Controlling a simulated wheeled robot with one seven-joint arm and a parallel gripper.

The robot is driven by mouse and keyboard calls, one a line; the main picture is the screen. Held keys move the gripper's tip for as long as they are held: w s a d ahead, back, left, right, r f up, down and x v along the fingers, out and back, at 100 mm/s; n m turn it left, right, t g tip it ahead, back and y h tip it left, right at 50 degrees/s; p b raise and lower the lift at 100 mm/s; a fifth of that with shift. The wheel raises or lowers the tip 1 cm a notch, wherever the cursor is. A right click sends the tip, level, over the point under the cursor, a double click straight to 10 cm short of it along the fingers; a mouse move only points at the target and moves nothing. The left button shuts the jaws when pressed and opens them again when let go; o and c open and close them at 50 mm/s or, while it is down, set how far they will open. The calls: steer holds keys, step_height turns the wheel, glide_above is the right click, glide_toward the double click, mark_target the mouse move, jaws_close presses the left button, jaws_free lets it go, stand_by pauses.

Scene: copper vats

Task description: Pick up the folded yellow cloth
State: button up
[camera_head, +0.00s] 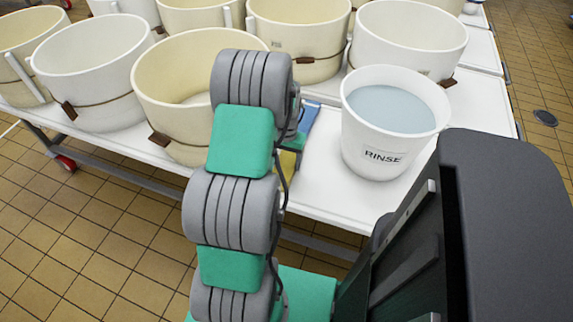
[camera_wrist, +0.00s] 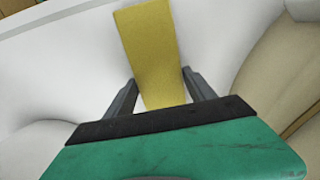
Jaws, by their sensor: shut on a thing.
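The folded yellow cloth (camera_wrist: 150,40) shows in the wrist view as a flat yellow strip between the two dark fingers of my gripper (camera_wrist: 160,80). The fingers are shut on its sides, near its lower end, and its far end reaches past the fingertips to the top of the picture. In the head view only a small yellow part of the cloth (camera_head: 287,163) shows beside my arm, over the white table. I cannot tell whether the cloth touches the table.
A white bucket marked RINSE (camera_head: 367,150), filled with bluish liquid, stands right of my arm on the white table (camera_head: 330,195). A blue item (camera_head: 308,118) lies just behind my arm. Several cream tubs (camera_head: 165,105) crowd the table's left and back. Some table near the bucket is bare.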

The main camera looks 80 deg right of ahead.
steer(key=shift+c, duration=0.7)
steer(key=shift+r, duration=0.1)
